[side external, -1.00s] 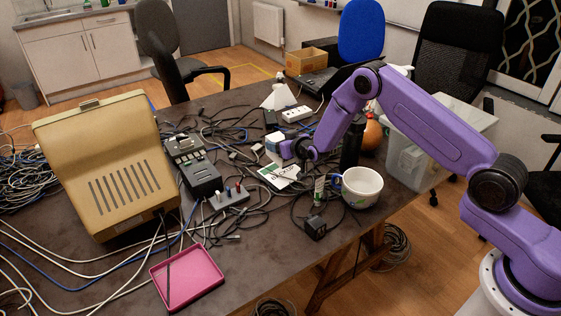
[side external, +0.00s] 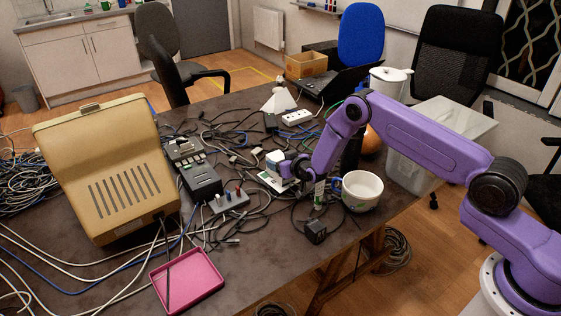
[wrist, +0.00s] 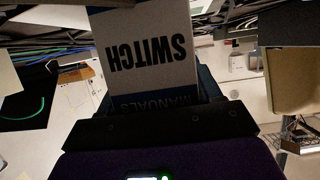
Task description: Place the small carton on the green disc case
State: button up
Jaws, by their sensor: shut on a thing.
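The small carton (side external: 273,161) is white and blue. It sits between the fingers of my gripper (side external: 284,169), which is shut on it. In the wrist view the carton (wrist: 147,50) fills the space between the fingers and reads "SWITCH" and "MANUALS", upside down. The green disc case (side external: 268,181) lies flat on the table, mostly white with some green in view. The carton is low over the case, and the gripper and carton hide part of it. I cannot tell whether the carton touches the case.
A black adapter (side external: 315,230) is in front. Grey boxes (side external: 200,181) stand to the left, and cables lie around. A pink tray (side external: 187,279) is at the front.

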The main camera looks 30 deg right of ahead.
jog(key=o, duration=1.2)
jog(key=shift+s+r, duration=0.1)
jog(key=shift+r, duration=0.05)
jog(key=shift+v, duration=5.9)
jog(key=shift+a+r, duration=0.1)
